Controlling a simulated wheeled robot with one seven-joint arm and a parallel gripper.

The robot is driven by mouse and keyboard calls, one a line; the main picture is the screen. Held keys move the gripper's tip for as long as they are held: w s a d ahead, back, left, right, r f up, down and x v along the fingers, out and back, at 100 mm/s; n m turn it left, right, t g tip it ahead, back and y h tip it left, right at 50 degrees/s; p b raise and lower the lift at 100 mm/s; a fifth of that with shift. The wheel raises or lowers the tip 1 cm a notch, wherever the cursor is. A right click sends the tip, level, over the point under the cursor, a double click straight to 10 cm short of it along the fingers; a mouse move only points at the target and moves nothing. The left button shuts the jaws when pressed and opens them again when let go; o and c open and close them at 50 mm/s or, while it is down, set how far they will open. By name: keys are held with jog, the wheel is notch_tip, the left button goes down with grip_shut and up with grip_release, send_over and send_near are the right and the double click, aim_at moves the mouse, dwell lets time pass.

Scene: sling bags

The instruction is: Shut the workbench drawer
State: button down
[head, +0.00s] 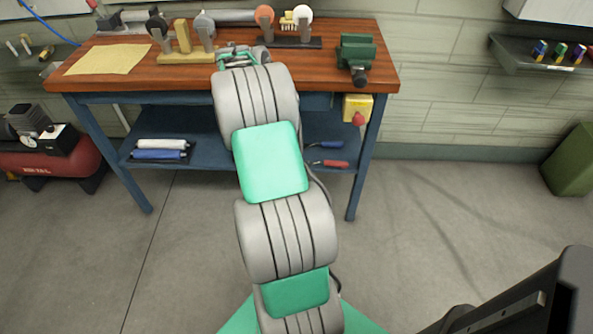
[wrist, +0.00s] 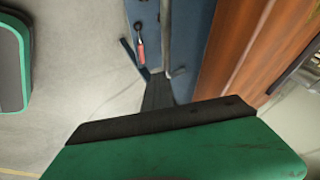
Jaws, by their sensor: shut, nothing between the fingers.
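The workbench (head: 225,30) has a wooden top and a blue frame. A blue front (head: 318,101), apparently the workbench drawer, shows below the top, just right of my arm. My arm covers most of it, so how far it stands open cannot be told. In the wrist view a blue panel (wrist: 192,40) runs beside the wooden top edge, seen turned on its side. My gripper (wrist: 158,82) is shut and empty, its dark fingers close to the blue front. Whether they touch it is unclear. In the head view my arm hides the fingers.
A green vise (head: 357,55) and a yellow switch box (head: 357,108) with a red button are at the bench's right. Red-handled (head: 330,164) and blue-handled tools lie on the lower shelf. A red compressor (head: 45,165) stands left. Floor in front and right is clear.

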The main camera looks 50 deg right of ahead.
jog(key=shift+d+r, duration=0.25)
jog(key=shift+a, duration=0.1)
jog(key=a+r+n+t+y+p, duration=0.1)
jog(key=a+r+n+t+p, duration=0.15)
jog(key=a+r+n, duration=0.75)
jog(key=a+r+n+t+y+p, duration=0.1)
jog(key=a+r+p, duration=0.3)
jog(key=a, duration=1.2)
jog(key=s+a+n+y+p, duration=0.2)
jog(key=s+a+n, duration=0.3)
jog(key=a+n, duration=0.3)
jog(key=s+a+n+y+p, duration=0.2)
jog(key=s+a+n, duration=0.4)
jog(key=a, duration=0.8)
jog(key=n, duration=0.2)
jog(key=shift+s+n+y, duration=0.25)
jog(key=shift+n+y, duration=0.15)
